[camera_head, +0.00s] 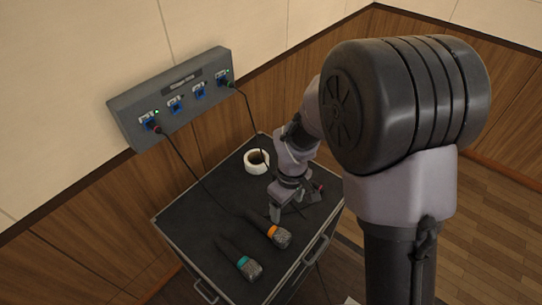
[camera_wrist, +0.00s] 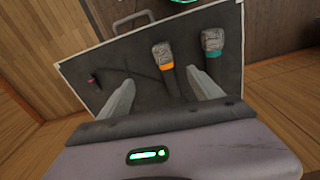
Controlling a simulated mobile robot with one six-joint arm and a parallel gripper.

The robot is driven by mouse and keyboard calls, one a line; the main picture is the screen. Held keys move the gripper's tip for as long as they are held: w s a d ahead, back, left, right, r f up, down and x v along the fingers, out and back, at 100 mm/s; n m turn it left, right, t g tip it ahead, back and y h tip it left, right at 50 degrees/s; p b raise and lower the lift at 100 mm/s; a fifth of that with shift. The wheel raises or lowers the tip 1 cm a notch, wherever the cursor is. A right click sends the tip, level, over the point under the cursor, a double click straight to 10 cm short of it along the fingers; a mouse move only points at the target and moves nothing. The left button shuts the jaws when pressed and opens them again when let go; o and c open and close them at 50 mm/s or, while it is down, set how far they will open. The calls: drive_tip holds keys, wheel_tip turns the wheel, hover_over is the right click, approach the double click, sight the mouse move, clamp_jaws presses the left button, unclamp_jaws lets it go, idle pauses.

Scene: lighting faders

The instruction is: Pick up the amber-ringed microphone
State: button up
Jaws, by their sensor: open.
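The amber-ringed microphone (camera_head: 278,236) lies on the dark cart top, its grey mesh head toward the near edge and its dark handle pointing back. In the wrist view it (camera_wrist: 164,58) appears between and beyond my fingertips. My gripper (camera_head: 291,207) is open and empty, just behind and right of the microphone's ring in the head view. In the wrist view both fingers of my gripper (camera_wrist: 161,77) point toward the cart, one on each side of the handle. A gap above the handle is likely, but I cannot tell its size.
A teal-ringed microphone (camera_head: 248,267) lies beside it, also showing in the wrist view (camera_wrist: 212,42). A white tape roll (camera_head: 256,161) sits at the back of the cart (camera_head: 205,195). A red-tipped cable end (camera_wrist: 93,80) lies on the top. A wall socket panel (camera_head: 172,98) has hanging cables.

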sight(279, 233)
drive_tip(key=shift+n, duration=0.4)
drive_tip(key=f+b, duration=0.1)
drive_tip(key=f, duration=0.3)
drive_tip(key=f+b, duration=0.2)
drive_tip(key=f, duration=0.3)
drive_tip(key=f+b, duration=0.1)
drive_tip(key=f, duration=0.4)
drive_tip(key=shift+a+f+b, duration=0.1)
drive_tip(key=shift+a+b, duration=0.2)
drive_tip(key=shift+a, duration=0.05)
drive_tip(key=f+b, duration=0.1)
drive_tip(key=f, duration=0.2)
drive_tip(key=a+f+b, duration=0.1)
drive_tip(key=f, duration=0.1)
drive_tip(key=shift+w+f+b, duration=0.25)
drive_tip(key=shift+f+b, duration=0.05)
drive_tip(key=shift+b, duration=0.05)
drive_tip(key=shift+r, duration=0.15)
clamp_jaws()
